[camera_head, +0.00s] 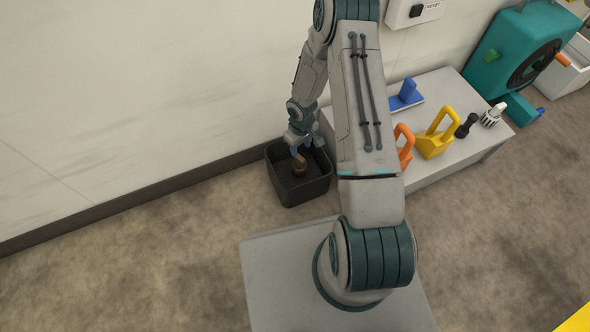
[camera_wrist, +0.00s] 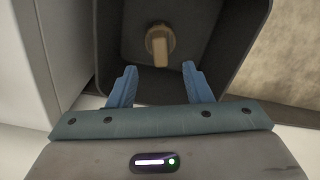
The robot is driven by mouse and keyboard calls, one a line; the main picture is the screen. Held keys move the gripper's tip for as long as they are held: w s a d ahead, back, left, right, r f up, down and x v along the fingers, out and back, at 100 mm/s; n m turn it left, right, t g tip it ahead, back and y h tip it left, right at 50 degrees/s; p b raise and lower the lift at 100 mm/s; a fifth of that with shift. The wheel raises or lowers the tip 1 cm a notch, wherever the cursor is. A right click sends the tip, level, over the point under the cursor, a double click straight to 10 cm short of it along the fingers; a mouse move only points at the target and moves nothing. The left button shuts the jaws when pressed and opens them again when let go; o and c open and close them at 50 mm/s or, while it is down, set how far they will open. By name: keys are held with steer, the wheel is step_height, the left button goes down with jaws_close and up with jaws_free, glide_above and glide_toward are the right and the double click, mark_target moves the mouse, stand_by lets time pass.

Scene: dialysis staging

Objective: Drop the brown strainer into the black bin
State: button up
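The black bin (camera_head: 287,191) stands on the floor against the wall, at the left end of the low grey table. The brown strainer (camera_head: 299,163) shows inside the bin's opening, below my gripper (camera_head: 299,143). In the wrist view the strainer (camera_wrist: 159,44) lies beyond the fingertips, apart from them, with its handle pointing toward my gripper (camera_wrist: 157,72). The two blue fingers are spread with nothing between them. The bin's dark wall (camera_wrist: 240,60) surrounds the strainer in that view. I cannot tell whether the strainer rests on the bin's floor.
The low grey table (camera_head: 440,98) holds a blue-handled tool (camera_head: 406,97), an orange-handled item (camera_head: 404,147), a yellow-handled item (camera_head: 436,140), and small black and white pieces. A teal machine (camera_head: 505,50) stands behind. The floor left of the bin is clear.

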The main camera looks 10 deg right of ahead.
step_height(320, 180, up, 14)
steer(key=p, duration=0.5)
steer(key=shift+p, duration=0.35)
steer(key=shift+f, duration=0.1)
steer(key=s+d+r+m+t+h+p, duration=0.1)
steer(key=s+r+p, duration=0.2)
steer(key=r+p, duration=1)
steer(key=s+d+r+m+h+p, duration=0.1)
steer(key=s+r+m+p, duration=0.15)
steer(key=r, duration=2.15)
steer(key=s+r+p, duration=0.5)
steer(key=r, duration=0.4)
steer(key=s+a+r+m+t+y+p, duration=0.1)
steer(key=s+r+p, duration=0.4)
steer(key=r, duration=0.5)
steer(key=s+a+r+m+y+p, duration=0.1)
steer(key=s+r+p, duration=0.4)
steer(key=r, duration=0.4)
steer(key=shift+s+a+r+t+p, duration=0.15)
steer(key=shift+s+t+p, duration=0.25)
steer(key=shift+s, duration=0.1)
steer(key=shift+m, duration=0.25)
steer(key=shift+c, duration=1)
